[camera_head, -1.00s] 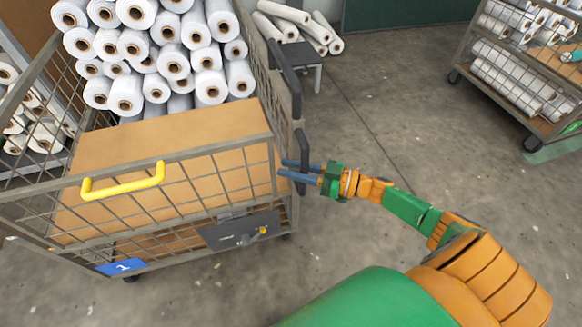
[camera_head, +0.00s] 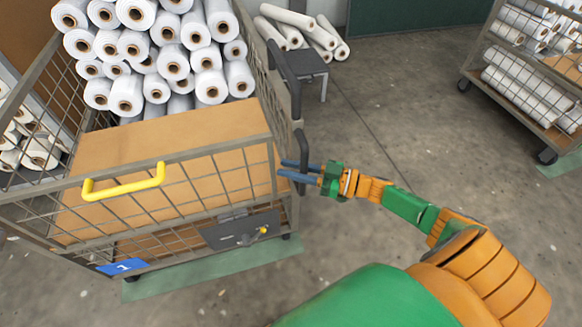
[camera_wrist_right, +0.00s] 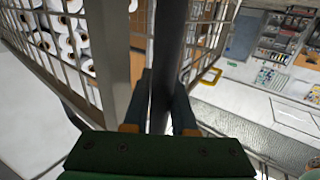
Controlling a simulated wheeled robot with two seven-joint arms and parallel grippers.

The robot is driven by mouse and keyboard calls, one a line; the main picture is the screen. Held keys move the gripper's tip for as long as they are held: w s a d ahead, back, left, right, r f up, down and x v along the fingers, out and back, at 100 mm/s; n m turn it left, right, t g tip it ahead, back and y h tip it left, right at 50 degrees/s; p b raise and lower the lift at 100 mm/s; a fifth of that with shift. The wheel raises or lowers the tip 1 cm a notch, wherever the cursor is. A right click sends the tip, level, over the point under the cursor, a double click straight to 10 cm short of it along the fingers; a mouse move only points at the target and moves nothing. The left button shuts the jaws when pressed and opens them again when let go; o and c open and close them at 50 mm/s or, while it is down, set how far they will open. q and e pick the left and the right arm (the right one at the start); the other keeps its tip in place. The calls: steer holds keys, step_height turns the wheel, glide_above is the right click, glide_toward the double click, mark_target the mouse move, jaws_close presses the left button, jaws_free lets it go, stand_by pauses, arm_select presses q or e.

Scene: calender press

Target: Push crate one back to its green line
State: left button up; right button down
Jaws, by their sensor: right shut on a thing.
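Crate one (camera_head: 220,150) is a grey wire-mesh cart on wheels at the left of the head view, with a blue "1" plate (camera_head: 124,266). White rolls (camera_head: 173,63) are stacked behind its brown board. A green line (camera_head: 215,270) lies on the floor along the crate's near bottom edge, showing on my side. My right gripper (camera_head: 290,169) is shut on the dark upright handle (camera_head: 301,145) at the crate's near right corner. In the right wrist view its blue fingers (camera_wrist_right: 163,105) sit either side of the dark bar (camera_wrist_right: 167,60). My left gripper is out of view.
A yellow handle (camera_head: 124,182) is on the crate's near rail. Another roll cart (camera_head: 520,85) stands at upper right. The floor between is clear.

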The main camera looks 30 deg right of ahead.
steer(key=c, duration=1.1)
jaws_free()
steer(key=shift+w+d, duration=0.1)
steer(key=shift+o, duration=0.5)
steer(key=shift+w, duration=0.15)
steer(key=v, duration=0.7)
